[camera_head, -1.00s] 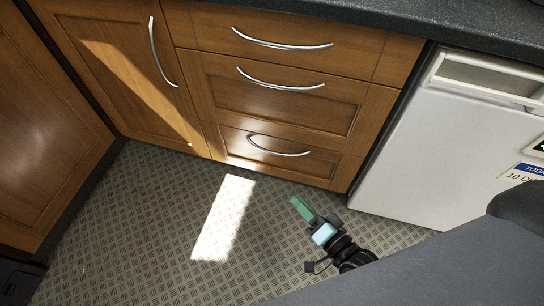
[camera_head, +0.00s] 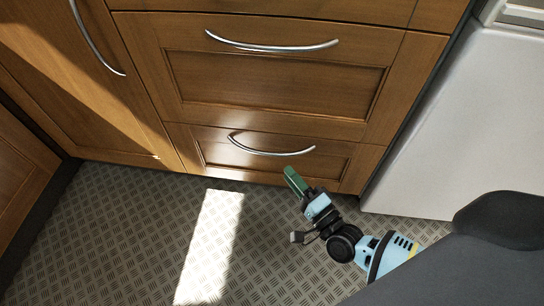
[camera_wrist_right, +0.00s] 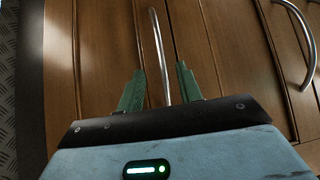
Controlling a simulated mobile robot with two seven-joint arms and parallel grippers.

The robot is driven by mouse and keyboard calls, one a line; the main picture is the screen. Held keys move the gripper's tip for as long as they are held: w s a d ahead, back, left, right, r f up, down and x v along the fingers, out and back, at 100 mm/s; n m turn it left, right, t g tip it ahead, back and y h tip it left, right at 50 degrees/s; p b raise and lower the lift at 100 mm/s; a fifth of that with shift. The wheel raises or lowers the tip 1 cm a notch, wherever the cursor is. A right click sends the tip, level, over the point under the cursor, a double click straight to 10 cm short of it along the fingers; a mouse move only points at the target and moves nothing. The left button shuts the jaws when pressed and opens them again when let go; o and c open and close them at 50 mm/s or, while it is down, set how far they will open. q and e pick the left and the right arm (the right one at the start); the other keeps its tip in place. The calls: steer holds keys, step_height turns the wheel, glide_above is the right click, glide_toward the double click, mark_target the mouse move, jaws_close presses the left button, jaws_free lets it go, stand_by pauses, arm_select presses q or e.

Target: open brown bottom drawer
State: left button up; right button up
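The brown bottom drawer (camera_head: 222,152) is the lowest in the cabinet stack and is shut flush. Its curved silver handle (camera_head: 271,151) runs across its front. My right gripper (camera_head: 290,176) is in front of the drawer's lower right part, just below the handle in the head view. In the right wrist view its two green fingers (camera_wrist_right: 160,84) are apart, with the silver handle bar (camera_wrist_right: 158,62) showing between them. I cannot tell whether the bar is fully between the fingertips or just beyond them. My left gripper is not in view.
Another drawer (camera_head: 279,117) with a silver handle sits above. A wooden cabinet door (camera_head: 95,110) is to the left and a white appliance (camera_head: 430,125) to the right. The patterned metal floor (camera_head: 130,230) in front is clear, with a bright sunlit patch.

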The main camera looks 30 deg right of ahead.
steer(key=b+x, duration=0.2)
steer(key=x, duration=0.5)
steer(key=shift+w, duration=0.4)
steer(key=shift+r, duration=0.1)
jaws_close()
